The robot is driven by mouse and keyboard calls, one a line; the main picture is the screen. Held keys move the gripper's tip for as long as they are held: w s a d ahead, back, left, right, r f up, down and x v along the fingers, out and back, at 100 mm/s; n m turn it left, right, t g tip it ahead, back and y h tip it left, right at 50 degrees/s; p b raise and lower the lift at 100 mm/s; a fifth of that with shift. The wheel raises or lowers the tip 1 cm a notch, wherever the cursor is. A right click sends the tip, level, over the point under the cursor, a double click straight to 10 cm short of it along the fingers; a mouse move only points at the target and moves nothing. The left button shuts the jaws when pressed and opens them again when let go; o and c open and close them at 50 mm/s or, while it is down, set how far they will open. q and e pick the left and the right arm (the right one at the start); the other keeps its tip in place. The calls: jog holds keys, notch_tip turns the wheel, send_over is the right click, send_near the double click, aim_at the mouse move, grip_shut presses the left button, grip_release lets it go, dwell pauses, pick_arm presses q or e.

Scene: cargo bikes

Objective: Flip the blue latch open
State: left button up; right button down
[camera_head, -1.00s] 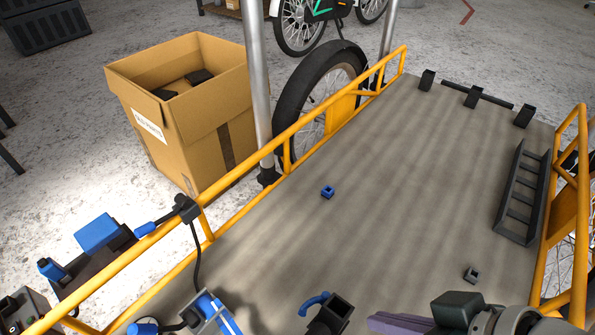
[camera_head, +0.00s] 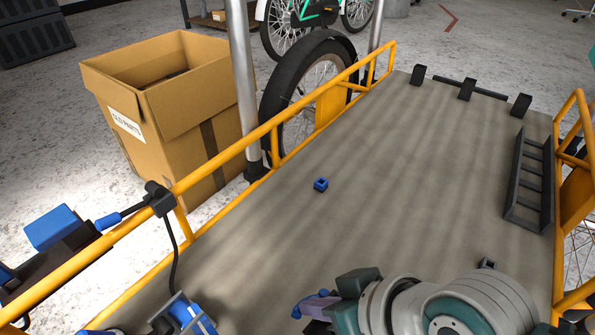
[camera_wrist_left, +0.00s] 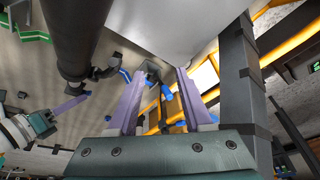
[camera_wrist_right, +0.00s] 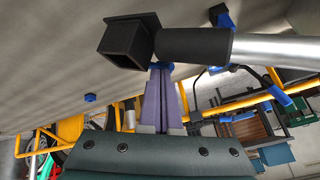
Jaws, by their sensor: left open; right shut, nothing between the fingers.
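A curved blue latch (camera_head: 323,292) sits at a dark square bracket on the cargo bed, at the bottom centre of the head view. My right gripper (camera_head: 304,308) partly covers it. In the right wrist view the shut purple fingers (camera_wrist_right: 159,72) end at a blue part (camera_wrist_right: 163,65), just below a black square socket (camera_wrist_right: 128,42); whether they touch it I cannot tell. My left gripper (camera_wrist_left: 159,73) is open and empty in its wrist view, with blue parts (camera_wrist_left: 167,92) beyond its fingers. It is not visible in the head view.
A small blue block (camera_head: 321,185) lies on the grey bed (camera_head: 400,180). Yellow rails (camera_head: 215,170) edge the bed, with a black clamp and cable (camera_head: 160,198) on the left. A cardboard box (camera_head: 160,110) stands outside.

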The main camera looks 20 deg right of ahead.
pick_arm(q)
jog(key=shift+r, duration=0.1)
dwell(0.3)
jog(key=shift+w+r+p, duration=0.15)
jog(key=shift+r+p, duration=0.7)
jog(key=shift+p, duration=0.15)
